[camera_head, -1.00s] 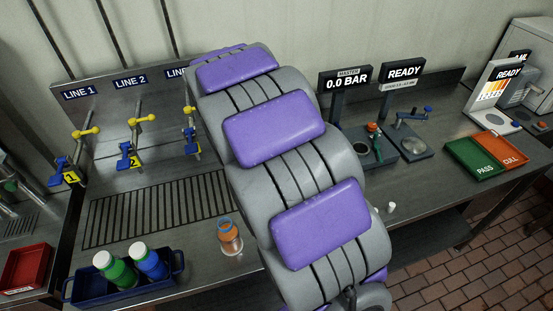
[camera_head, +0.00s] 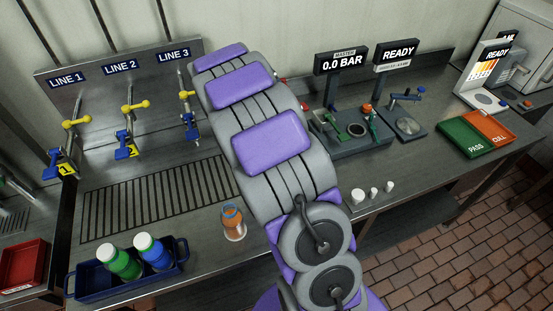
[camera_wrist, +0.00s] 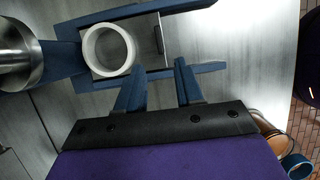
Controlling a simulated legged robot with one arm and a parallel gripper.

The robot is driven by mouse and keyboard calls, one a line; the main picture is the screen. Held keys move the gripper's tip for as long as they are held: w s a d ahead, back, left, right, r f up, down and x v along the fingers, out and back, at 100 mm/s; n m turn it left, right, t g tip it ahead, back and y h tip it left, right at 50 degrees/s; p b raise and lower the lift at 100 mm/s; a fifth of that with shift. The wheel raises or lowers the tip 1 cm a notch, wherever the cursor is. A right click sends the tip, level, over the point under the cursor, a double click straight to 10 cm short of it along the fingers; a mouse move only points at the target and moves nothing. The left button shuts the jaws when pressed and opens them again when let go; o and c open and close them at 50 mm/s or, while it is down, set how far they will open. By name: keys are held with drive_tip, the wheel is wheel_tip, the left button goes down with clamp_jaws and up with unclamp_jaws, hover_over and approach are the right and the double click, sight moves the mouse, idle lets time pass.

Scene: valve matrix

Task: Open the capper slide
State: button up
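In the wrist view, my gripper (camera_wrist: 160,68) shows two dark blue fingers set apart, with nothing seen held between them. Just beyond the fingertips is a dark blue frame (camera_wrist: 205,69) with a white ring (camera_wrist: 108,50) inside its opening. I cannot tell for sure whether this frame is the capper slide, or whether the fingers touch it. A round shiny metal part (camera_wrist: 18,52) stands at the frame's left. In the head view my own arm hides the gripper and the spot where it works.
An orange bottle (camera_head: 233,223) stands left of my arm. A blue crate (camera_head: 85,285) holds green and blue bottles. Line valves (camera_head: 127,145) are at the left. The 0.0 BAR station (camera_head: 350,140), small white caps (camera_head: 357,196) and a green tray (camera_head: 467,138) are at the right.

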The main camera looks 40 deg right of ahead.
drive_tip(key=f, duration=0.3)
drive_tip(key=shift+s+d+f+b, duration=0.1)
drive_tip(key=shift+s+d+b, duration=0.05)
drive_tip(key=shift+s+b, duration=0.15)
drive_tip(key=d+f+b, duration=0.1)
drive_tip(key=d+f, duration=0.4)
drive_tip(key=shift+s+d, duration=0.15)
drive_tip(key=shift+a+r, duration=0.15)
drive_tip(key=shift+a, duration=0.6)
drive_tip(key=shift+a+r, duration=0.1)
drive_tip(key=shift+a, duration=0.65)
drive_tip(key=shift+c, duration=1)
drive_tip(key=shift+s+d+f, duration=0.1)
drive_tip(key=shift+d+f, duration=0.05)
drive_tip(key=shift+d, duration=0.95)
clamp_jaws()
drive_tip(key=shift+a, duration=0.25)
